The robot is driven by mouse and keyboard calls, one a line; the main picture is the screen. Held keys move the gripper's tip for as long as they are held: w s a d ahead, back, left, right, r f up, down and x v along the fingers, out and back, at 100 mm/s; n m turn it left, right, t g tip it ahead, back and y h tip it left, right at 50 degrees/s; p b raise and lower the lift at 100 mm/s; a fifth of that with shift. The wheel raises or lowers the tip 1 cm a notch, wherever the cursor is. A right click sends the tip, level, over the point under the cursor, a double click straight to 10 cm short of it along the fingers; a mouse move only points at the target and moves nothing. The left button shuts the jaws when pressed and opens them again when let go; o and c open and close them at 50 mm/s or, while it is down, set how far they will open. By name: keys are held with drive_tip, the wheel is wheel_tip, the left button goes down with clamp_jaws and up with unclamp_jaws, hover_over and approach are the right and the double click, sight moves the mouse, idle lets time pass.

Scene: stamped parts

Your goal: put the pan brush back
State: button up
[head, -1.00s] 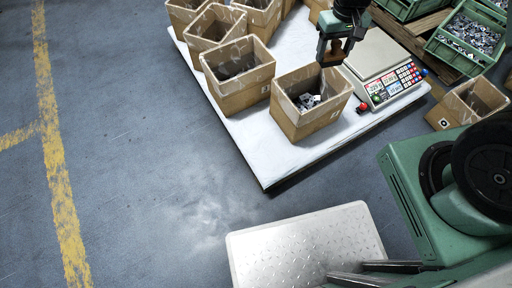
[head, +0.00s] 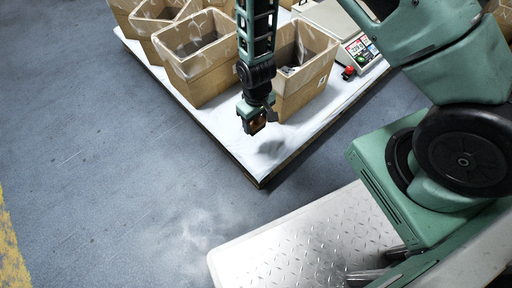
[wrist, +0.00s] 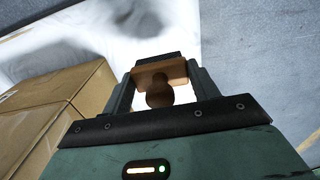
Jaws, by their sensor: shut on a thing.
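My gripper (head: 254,120) is shut on a small brown wooden thing, which I take for the pan brush (head: 258,125). In the wrist view my gripper (wrist: 160,85) holds the brush (wrist: 159,90) between its two fingers, with a flat bar and a rounded knob showing. Its bristles cannot be made out. In the head view the gripper is in front of the nearest cardboard box, over the white table's near corner, apart from the table top. My forearm hides part of that box.
The nearest cardboard box (head: 310,80) with grey parts stands beside the gripper; it also fills the lower left of the wrist view (wrist: 50,105). Several more boxes stand behind it to the left. A scale (head: 358,48) stands at the right. The white table (head: 225,125) is bare near its front corner.

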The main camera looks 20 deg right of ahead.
wheel_tip(320, 180, down, 10)
drive_tip(key=b, duration=0.5)
drive_tip(key=shift+r, duration=0.1)
drive_tip(key=shift+f, duration=0.2)
drive_tip(key=o, duration=0.9)
drive_tip(key=shift+r, duration=0.15)
